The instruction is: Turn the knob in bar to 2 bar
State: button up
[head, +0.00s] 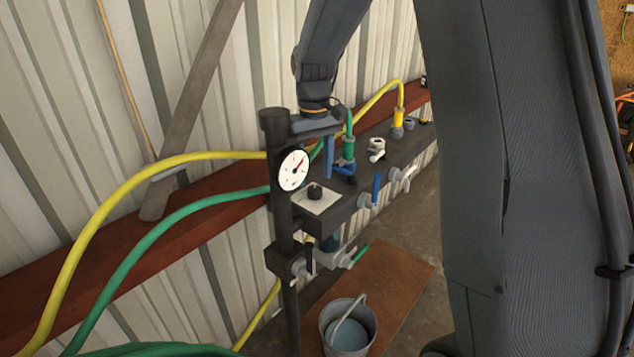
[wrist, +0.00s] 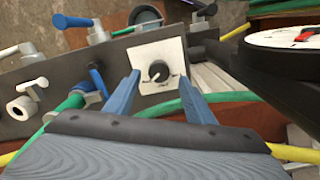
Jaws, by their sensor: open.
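The black knob (wrist: 159,71) sits on a white square plate (wrist: 150,55) in the wrist view. In the head view the knob (head: 314,191) stands on the same plate (head: 328,203), on the dark manifold. The scale marks on the plate are too small to read. A round white gauge (head: 293,170) with a red needle is on the post just left of the knob; only part of its dial (wrist: 290,37) shows in the wrist view. My gripper (wrist: 160,95) is open with blue fingers, apart from the knob, which appears between and beyond the fingertips.
Blue-handled (head: 376,188) and white-handled (head: 402,177) taps project from the manifold. Green (head: 348,135) and yellow (head: 398,105) hoses rise from it close to my gripper. The dark post (head: 281,220) stands beside the knob plate. A bucket (head: 348,327) is below.

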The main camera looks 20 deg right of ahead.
aim_at(315, 188)
jog(key=shift+d+f+p, duration=0.1)
jog(key=shift+f+p, duration=0.3)
jog(key=shift+f, duration=1.9)
jog(key=c, duration=1.1)
